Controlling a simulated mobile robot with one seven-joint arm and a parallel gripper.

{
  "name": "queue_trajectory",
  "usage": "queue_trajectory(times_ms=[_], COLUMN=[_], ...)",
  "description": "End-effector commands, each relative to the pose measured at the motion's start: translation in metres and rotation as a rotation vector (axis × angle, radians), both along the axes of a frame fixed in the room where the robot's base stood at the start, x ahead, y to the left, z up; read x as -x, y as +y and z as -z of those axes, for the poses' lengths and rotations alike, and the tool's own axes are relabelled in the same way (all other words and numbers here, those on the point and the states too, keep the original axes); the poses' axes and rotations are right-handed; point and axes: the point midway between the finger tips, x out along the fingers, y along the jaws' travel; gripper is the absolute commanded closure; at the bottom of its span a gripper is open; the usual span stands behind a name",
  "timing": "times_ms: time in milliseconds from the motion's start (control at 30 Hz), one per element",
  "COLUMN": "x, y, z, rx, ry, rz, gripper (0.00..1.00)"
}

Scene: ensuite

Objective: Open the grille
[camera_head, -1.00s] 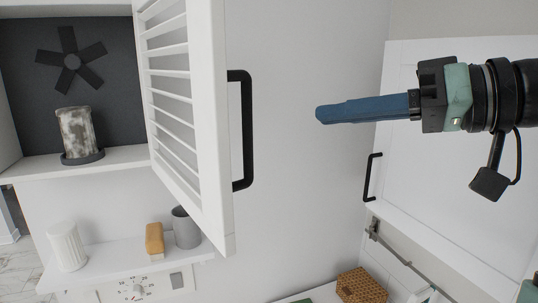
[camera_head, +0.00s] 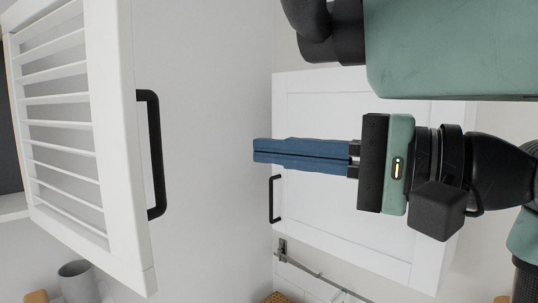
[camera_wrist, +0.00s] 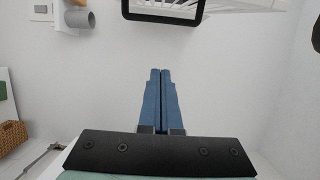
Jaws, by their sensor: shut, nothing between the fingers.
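The grille (camera_head: 116,150) is a white slatted door at the left of the head view. It stands swung out at an angle, with a dark gap at its far left edge. Its black bar handle (camera_head: 155,155) is on its right edge; in the wrist view the handle (camera_wrist: 165,17) shows at the top. My gripper (camera_head: 255,150) is shut and empty, its blue fingers side by side and pointing left. It is to the right of the handle and apart from it. In the wrist view the fingertips (camera_wrist: 160,70) point up toward the handle with a gap between.
A white cabinet door (camera_head: 350,240) with a black handle (camera_head: 272,199) is behind my gripper. A grey cup (camera_head: 77,281) stands below the grille. A wicker basket (camera_wrist: 11,137) is at the left of the wrist view. Bare wall lies between grille and gripper.

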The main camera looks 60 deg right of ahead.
Motion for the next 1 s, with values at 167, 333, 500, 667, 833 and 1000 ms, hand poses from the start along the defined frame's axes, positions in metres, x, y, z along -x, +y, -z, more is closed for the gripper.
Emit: queue_trajectory(times_ms=[167,333,500,667,833,1000], x=[-0.042,-0.068,-0.071,-0.072,-0.072,-0.072], y=[0.004,0.013,0.035,0.044,0.045,0.045], z=[0.001,0.002,0.002,0.0,0.0,0.0], rx=[0.001,0.007,0.006,0.004,0.003,0.003], ry=[0.003,0.0,0.001,0.0,0.0,0.0], rz=[-0.004,-0.001,0.0,0.0,0.0,-0.001], gripper=[1.0,1.0,1.0,1.0,1.0,1.0])
